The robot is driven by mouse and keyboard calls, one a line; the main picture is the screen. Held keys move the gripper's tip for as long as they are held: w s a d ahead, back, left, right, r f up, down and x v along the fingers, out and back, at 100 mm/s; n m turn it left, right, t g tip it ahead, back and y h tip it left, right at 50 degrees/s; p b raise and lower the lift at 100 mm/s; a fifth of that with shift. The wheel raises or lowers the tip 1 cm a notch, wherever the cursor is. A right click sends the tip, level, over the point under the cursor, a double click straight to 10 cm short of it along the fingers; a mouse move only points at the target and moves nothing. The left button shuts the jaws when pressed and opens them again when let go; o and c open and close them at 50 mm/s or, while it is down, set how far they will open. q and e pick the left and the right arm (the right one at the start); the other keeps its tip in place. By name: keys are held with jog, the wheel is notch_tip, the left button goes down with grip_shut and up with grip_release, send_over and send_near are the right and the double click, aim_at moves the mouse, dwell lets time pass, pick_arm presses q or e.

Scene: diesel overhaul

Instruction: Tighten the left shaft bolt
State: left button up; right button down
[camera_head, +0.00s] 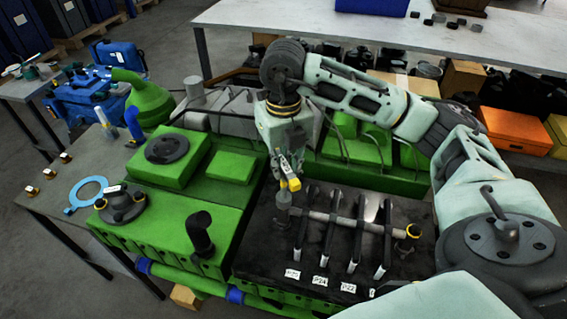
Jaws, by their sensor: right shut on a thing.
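My right gripper (288,182) comes down over the left end of the rocker shaft (318,215), with yellow and grey fingers. It is shut on a grey socket-like piece (283,199), which stands upright at the shaft's left end. The left shaft bolt cannot be made out; that end is covered by the piece and the gripper. The right shaft bolt (413,231) shows a yellow-brass head at the other end of the shaft. Several dark rocker arms (328,240) sit along the shaft, with white labels in front. My left gripper is not in view.
The green engine (215,195) fills the middle, with a black elbow pipe (200,232) on top. A blue ring (87,190) and brass-headed bolts (48,173) lie on the grey table at left. A white-topped bench (400,35) with crates beneath stands behind.

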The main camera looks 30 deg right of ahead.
jog(key=m, duration=0.4)
jog(key=shift+p, duration=0.3)
jog(key=m, duration=0.4)
jog(key=shift+p, duration=0.4)
jog(key=m+p, duration=0.1)
jog(key=m, duration=0.4)
jog(key=m+p, duration=0.1)
jog(key=m, duration=0.3)
jog(key=shift+d, duration=0.1)
